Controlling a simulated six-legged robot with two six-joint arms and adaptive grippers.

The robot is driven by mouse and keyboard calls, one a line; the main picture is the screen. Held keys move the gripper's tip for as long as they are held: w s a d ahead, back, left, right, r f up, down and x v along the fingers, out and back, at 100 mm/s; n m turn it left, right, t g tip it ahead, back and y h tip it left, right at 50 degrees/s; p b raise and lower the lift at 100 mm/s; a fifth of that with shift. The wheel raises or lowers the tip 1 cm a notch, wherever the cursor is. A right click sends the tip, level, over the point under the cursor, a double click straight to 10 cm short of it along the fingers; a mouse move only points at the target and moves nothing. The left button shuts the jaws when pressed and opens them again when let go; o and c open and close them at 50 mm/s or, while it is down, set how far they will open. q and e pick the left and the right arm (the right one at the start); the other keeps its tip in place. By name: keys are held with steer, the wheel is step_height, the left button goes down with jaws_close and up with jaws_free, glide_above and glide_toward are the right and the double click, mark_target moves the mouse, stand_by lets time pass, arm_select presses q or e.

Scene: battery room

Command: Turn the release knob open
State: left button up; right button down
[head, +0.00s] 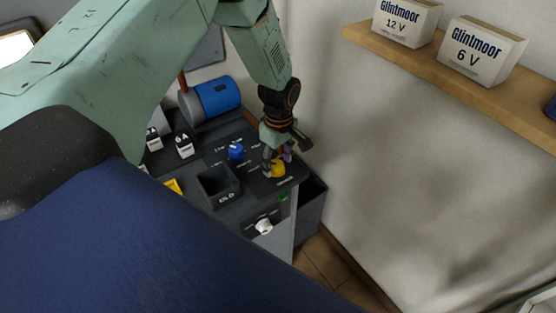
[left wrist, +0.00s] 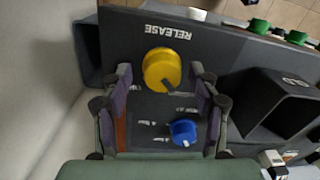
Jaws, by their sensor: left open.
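The yellow release knob (head: 278,169) is on the dark panel at the right end of the bench. It also shows in the left wrist view (left wrist: 160,68), with the word RELEASE printed beside it and a dark pointer mark on its edge. My left gripper (head: 277,162) is over the knob, pointing down. In the left wrist view its two fingers (left wrist: 161,78) are spread, one on each side of the knob, with a visible gap to each side. Contact with the knob does not show. My right gripper is in neither view.
A blue knob (head: 236,151) stands close by on the same panel. An open dark bin (head: 218,201) is beside it. A white knob (head: 263,227) is on the front face. A blue cylinder (head: 217,97) lies behind. A wall shelf (head: 450,75) holds boxes.

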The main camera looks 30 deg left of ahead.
arm_select(q)
steer(key=shift+s, duration=0.1)
steer(key=shift+s+a+r, duration=0.1)
steer(key=shift+s+r, duration=0.05)
steer(key=shift+s, duration=0.05)
steer(key=shift+c, duration=1.4)
steer(key=shift+w+f, duration=0.2)
steer(key=shift+w, duration=0.1)
steer(key=c, duration=0.4)
steer(key=shift+r, duration=0.1)
steer(key=c, duration=0.5)
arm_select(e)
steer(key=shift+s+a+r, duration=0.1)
